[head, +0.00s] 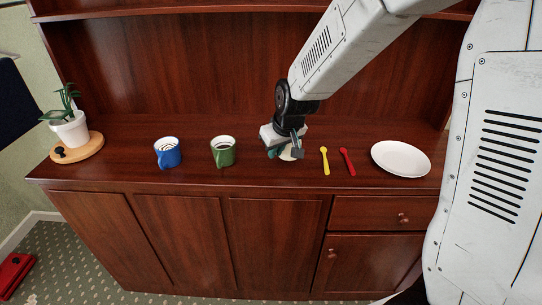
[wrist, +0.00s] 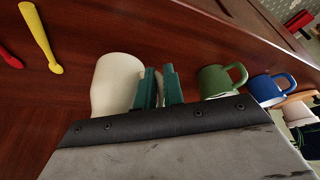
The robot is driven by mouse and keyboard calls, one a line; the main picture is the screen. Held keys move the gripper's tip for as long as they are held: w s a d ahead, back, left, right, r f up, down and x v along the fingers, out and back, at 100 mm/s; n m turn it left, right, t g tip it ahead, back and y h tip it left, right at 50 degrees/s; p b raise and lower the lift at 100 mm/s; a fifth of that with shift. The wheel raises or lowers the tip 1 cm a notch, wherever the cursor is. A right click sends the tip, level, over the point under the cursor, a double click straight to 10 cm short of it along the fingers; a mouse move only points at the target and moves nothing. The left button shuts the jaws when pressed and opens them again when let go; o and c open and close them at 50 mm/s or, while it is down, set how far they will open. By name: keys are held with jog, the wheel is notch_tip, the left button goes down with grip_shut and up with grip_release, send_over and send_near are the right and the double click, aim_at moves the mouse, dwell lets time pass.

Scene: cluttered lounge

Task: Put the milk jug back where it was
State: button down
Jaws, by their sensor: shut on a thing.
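The cream-white milk jug (wrist: 114,84) is at my gripper (wrist: 160,88) in the wrist view, its body just left of the green fingers. In the head view my gripper (head: 285,151) covers most of the jug (head: 291,155), and only a pale bit shows below the fingers. The jug is over the wooden sideboard top, between the green mug and the yellow spoon. I cannot tell whether its base touches the wood.
The green mug (head: 223,152) and blue mug (head: 167,153) stand to the left. The yellow spoon (head: 325,161), red spoon (head: 347,162) and white plate (head: 401,158) lie to the right. A potted plant (head: 71,130) stands on a round board (head: 78,148) at far left. The sideboard back (head: 190,70) rises behind.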

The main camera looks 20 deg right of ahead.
jog(key=shift+w+a+f, duration=0.1)
jog(key=shift+w+a, duration=0.1)
jog(key=shift+w, duration=0.45)
jog(key=shift+w+a+f, duration=0.1)
jog(key=shift+w+a, duration=0.05)
jog(key=shift+w, duration=0.45)
jog(key=shift+f, duration=1.65)
jog(key=shift+f, duration=0.1)
jog(key=shift+f, duration=0.1)
jog(key=c, duration=1.5)
grip_release()
